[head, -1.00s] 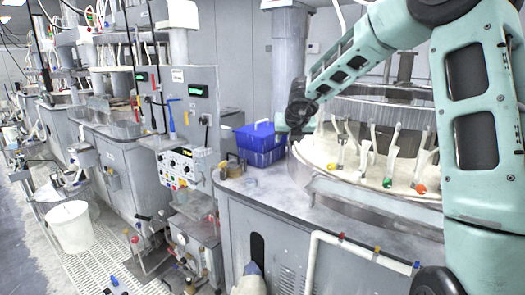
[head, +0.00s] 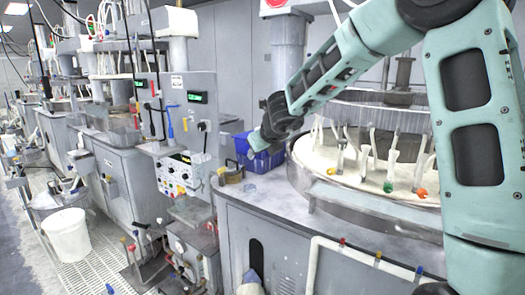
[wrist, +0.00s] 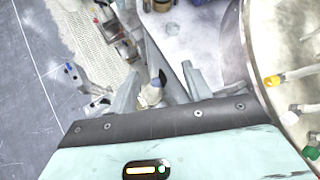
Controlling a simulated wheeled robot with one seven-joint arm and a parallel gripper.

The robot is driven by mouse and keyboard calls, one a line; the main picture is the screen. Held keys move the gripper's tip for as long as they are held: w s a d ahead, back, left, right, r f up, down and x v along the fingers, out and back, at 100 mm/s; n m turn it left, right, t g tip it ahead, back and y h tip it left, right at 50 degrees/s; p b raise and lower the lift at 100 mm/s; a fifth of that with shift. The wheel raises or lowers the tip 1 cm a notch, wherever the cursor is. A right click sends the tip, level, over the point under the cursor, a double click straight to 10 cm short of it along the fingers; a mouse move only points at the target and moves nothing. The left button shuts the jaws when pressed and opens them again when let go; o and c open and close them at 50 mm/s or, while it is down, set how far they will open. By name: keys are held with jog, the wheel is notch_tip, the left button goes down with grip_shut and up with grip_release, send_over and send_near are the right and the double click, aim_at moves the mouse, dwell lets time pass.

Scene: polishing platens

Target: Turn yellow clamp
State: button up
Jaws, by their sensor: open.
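The yellow clamp (head: 332,170) is a small yellow-ended piece with a pale stem on the round white platen (head: 350,182). It also shows in the wrist view (wrist: 276,80), at the right near the platen's rim. My gripper (head: 258,143) is in front of the blue bin in the head view, left of the platen and apart from the clamp. In the wrist view its two fingers (wrist: 158,88) are spread with nothing held between them. A pale object far below shows through the gap.
A green clamp (head: 388,187) and an orange clamp (head: 422,192) stand on the platen. The blue bin (head: 268,160) and a brown padlock-like item (head: 230,175) are on the grey counter (head: 262,190). A white pipe rail (head: 340,247) runs along the cabinet front.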

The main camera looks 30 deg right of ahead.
jog(key=d+n+t+b, duration=0.1)
jog(key=d+n+b, duration=0.1)
jog(key=d+n, duration=0.35)
jog(key=n+g+h+b, duration=0.2)
jog(key=n+g, duration=0.2)
jog(key=n, duration=0.7)
send_near(330, 170)
jog(key=p+x, duration=0.2)
jog(key=x, duration=0.7)
jog(key=shift+d+f+p, duration=0.1)
jog(key=shift+f+p, duration=0.1)
jog(key=shift+p, duration=0.1)
jog(key=c, duration=1)
